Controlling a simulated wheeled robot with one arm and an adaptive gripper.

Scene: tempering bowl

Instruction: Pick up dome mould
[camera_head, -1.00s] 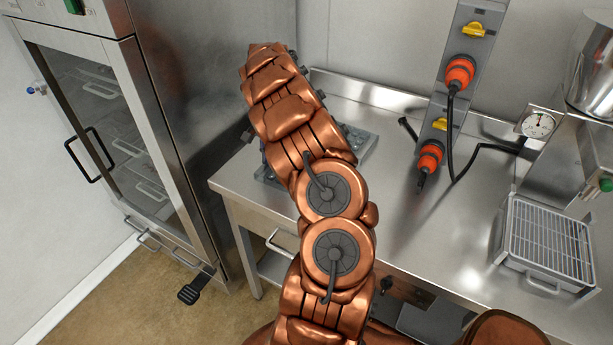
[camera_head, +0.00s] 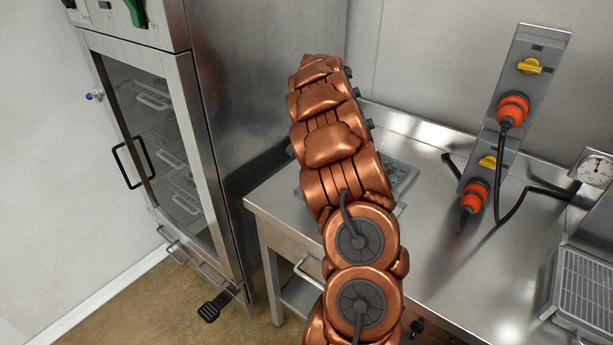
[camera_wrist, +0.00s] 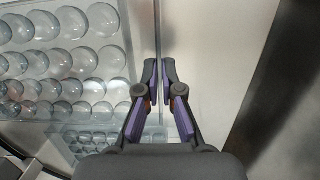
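A clear dome mould (camera_wrist: 72,60) with rows of round domes fills the upper left of the wrist view. A mould also shows on the steel table in the head view (camera_head: 398,178), partly hidden behind my copper arm. My gripper (camera_wrist: 160,78) is at the right side of the mould in the wrist view. Its two dark fingers with purple sides are close together, with a narrow gap at the tips. A thin upright edge runs in line with this gap; I cannot tell whether it is gripped. In the head view my gripper is hidden by the arm.
A second mould (camera_wrist: 92,138) with smaller domes shows lower in the wrist view. A glass-door steel cabinet (camera_head: 160,130) stands left of the table (camera_head: 425,235). Orange plugs (camera_head: 512,108) with black cables are at the back. A wire-topped tray (camera_head: 588,285) stands right.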

